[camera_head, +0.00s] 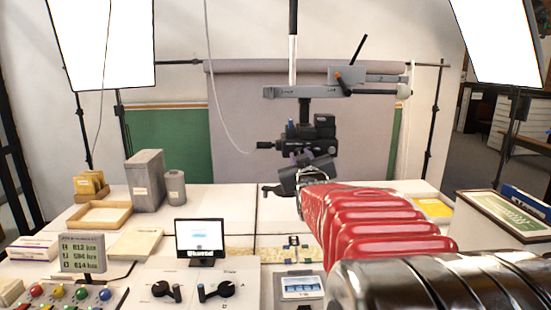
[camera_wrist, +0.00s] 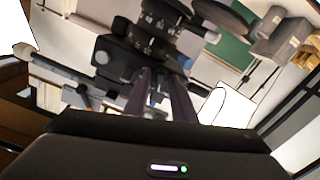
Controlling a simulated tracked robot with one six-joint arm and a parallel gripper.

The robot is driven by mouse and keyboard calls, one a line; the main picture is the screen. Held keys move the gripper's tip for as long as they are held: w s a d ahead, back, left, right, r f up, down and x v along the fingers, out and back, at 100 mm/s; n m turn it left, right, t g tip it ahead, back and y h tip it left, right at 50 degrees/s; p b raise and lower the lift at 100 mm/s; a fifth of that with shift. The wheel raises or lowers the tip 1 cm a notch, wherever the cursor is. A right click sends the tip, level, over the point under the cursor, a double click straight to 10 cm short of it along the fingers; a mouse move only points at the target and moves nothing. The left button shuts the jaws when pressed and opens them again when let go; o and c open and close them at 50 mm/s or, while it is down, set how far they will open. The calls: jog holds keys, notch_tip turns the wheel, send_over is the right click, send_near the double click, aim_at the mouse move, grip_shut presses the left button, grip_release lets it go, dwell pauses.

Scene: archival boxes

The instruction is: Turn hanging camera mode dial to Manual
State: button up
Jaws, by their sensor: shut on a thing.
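The hanging camera (camera_head: 318,136) is dark and hangs lens down from a grey overhead rig above the table. In the wrist view the camera (camera_wrist: 125,52) fills the upper middle, upside down and tilted. My gripper (camera_head: 300,156) reaches up to the camera's underside from the front right. Its two purple-grey fingers (camera_wrist: 160,92) are close together against the camera body, shut on a small part with a bit of blue showing between them. This part appears to be the mode dial, but the fingers hide most of it, so its setting cannot be read.
A small monitor (camera_head: 200,239) and two black knobs stand in front on the white table. A grey box (camera_head: 146,180), a wooden tray (camera_head: 100,215) and a coloured-button panel are at left. A yellow folder (camera_head: 433,207) lies at right. The overhead rig (camera_head: 340,90) is close above.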

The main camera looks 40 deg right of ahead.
jog(key=shift+w+f+m, duration=0.1)
jog(key=shift+f+m, duration=0.1)
jog(key=shift+m, duration=0.65)
jog(key=shift+f+m, duration=0.2)
jog(key=shift+m, duration=0.65)
jog(key=o, duration=0.7)
jog(key=shift+r, duration=0.15)
